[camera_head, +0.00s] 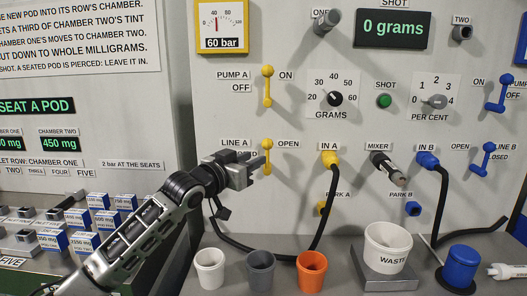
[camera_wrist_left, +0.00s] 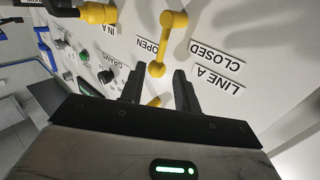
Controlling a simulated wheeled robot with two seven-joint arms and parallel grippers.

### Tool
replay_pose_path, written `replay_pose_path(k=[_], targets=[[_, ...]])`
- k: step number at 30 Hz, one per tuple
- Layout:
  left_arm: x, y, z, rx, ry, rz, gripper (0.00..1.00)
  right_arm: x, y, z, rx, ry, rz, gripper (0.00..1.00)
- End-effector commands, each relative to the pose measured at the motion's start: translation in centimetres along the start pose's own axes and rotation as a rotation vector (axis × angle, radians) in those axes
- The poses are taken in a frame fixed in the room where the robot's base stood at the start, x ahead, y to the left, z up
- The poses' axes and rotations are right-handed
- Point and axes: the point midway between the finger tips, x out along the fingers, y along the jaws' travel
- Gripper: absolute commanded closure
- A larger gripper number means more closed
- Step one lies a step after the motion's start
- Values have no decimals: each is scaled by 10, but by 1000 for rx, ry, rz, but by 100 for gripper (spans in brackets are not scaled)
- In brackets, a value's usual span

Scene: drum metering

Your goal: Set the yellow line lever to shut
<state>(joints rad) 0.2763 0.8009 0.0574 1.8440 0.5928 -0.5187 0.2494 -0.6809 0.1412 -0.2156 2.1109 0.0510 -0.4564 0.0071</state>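The yellow line A lever (camera_head: 267,146) is on the wall panel, between the LINE A / CLOSED labels on its left and OPEN on its right. Its ball end points up, and my gripper partly covers it in the head view. My left gripper (camera_head: 262,161) is at the lever from the left. In the left wrist view, the open fingers (camera_wrist_left: 157,88) are apart, with the yellow lever (camera_wrist_left: 157,68) just beyond the tips, roughly between them. I cannot tell whether they touch it. My right gripper is in neither view.
The yellow pump A lever (camera_head: 267,85) is above. A yellow plug (camera_head: 330,158) with a black hose is to the right, the hose looping below my gripper. White (camera_head: 210,268), grey (camera_head: 260,270) and orange (camera_head: 312,272) cups stand on the ledge below.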

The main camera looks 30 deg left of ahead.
Motion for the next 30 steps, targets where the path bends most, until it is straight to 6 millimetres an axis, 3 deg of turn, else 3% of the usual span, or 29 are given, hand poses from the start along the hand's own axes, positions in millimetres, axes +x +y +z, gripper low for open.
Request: replay_pose_path(k=[3, 9, 21, 24, 25, 30], targets=[[24, 0, -3, -3, 2, -1, 68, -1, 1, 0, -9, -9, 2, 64], [48, 0, -1, 0, 0, 0, 68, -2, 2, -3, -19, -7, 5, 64], [55, 0, 1, 1, -1, 0, 68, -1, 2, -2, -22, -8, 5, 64], [55, 0, 1, 1, -1, 0, 96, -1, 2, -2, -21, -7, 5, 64], [55, 0, 0, 1, 0, 0, 100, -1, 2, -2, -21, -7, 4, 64], [55, 0, -1, 1, 3, 0, 100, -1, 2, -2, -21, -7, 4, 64]])
